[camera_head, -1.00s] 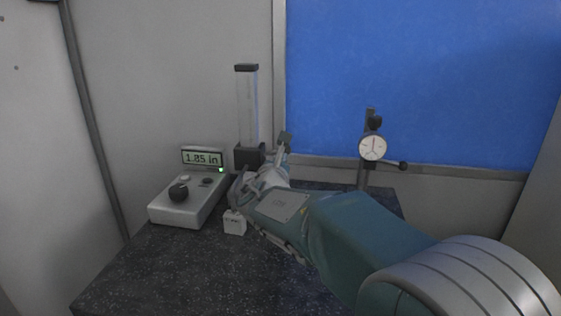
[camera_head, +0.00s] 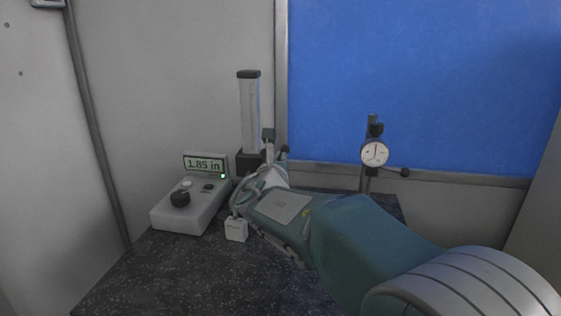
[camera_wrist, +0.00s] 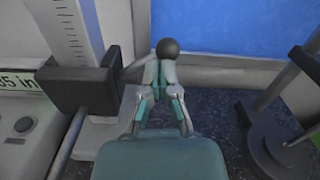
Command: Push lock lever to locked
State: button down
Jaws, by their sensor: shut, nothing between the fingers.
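The lock lever's dark ball knob (camera_wrist: 168,47) shows in the wrist view just beyond my fingertips. In the head view the knob (camera_head: 285,150) shows just past my wrist, right of the column (camera_head: 249,113).
A grey control box (camera_head: 188,207) with a display (camera_head: 205,164) reading 1.85 in stands left of the column. A dial gauge (camera_head: 375,153) on a stand is to the right. A small white block (camera_head: 236,229) sits below my wrist. The dark speckled tabletop (camera_head: 190,275) is clear in front.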

jog(key=shift+a+r+n, duration=0.25)
jog(key=shift+r+n, duration=0.05)
jog(key=shift+n, duration=0.6)
jog(key=shift+w+a+r, duration=0.1)
jog(key=shift+a+r, duration=0.05)
jog(key=shift+r, duration=0.05)
dwell(0.3)
jog(key=shift+f, duration=0.1)
